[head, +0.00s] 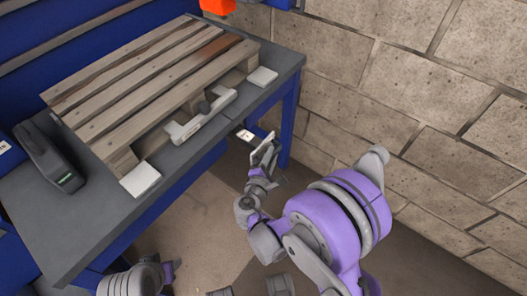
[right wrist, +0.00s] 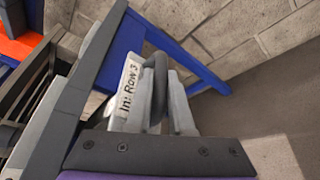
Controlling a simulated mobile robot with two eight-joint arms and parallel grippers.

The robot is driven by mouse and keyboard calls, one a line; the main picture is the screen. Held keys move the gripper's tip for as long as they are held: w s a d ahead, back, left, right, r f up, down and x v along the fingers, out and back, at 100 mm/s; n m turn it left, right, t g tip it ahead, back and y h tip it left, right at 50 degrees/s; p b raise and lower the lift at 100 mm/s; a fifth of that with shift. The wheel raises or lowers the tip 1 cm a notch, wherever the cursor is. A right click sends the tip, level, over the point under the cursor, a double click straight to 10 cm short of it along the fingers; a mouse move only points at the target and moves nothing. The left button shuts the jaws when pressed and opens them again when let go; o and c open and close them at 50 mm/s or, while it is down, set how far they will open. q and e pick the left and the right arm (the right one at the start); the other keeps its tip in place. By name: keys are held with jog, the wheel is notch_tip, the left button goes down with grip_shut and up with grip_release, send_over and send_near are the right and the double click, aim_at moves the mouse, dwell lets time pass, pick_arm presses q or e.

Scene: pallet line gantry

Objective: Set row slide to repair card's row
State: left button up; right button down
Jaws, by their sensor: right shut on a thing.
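My right gripper (head: 263,152) is off the front right corner of the workbench and is shut on a small white card (head: 246,135). In the right wrist view the card (right wrist: 128,92) reads "In: Row 3", and a dark loop stands beside it between the pale fingers (right wrist: 160,105). A pale bar with a dark knob (head: 203,116), which looks like the row slide, lies along the front side of the pallet. Its row markings are too small to read. My right gripper is apart from it, to its right.
A wooden pallet (head: 150,80) rests on the grey-topped blue workbench (head: 75,235). A dark handheld device (head: 48,158) stands at the bench's left. Pale pads (head: 140,179) lie at the pallet's front corners. A block wall (head: 440,110) closes off the right side.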

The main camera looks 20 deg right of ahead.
jog(key=shift+s+d, duration=0.15)
jog(key=shift+s, duration=0.1)
pick_arm(q)
jog(key=shift+w+a+f, duration=0.15)
jog(key=shift+w+a, duration=0.1)
pick_arm(e)
jog(key=c, duration=1.1)
grip_release()
pick_arm(q)
jog(key=shift+r+p, duration=0.35)
jog(key=shift+r, duration=0.1)
pick_arm(e)
jog(key=v, duration=1)
jog(key=shift+s+a, duration=0.2)
jog(key=shift+s, duration=0.15)
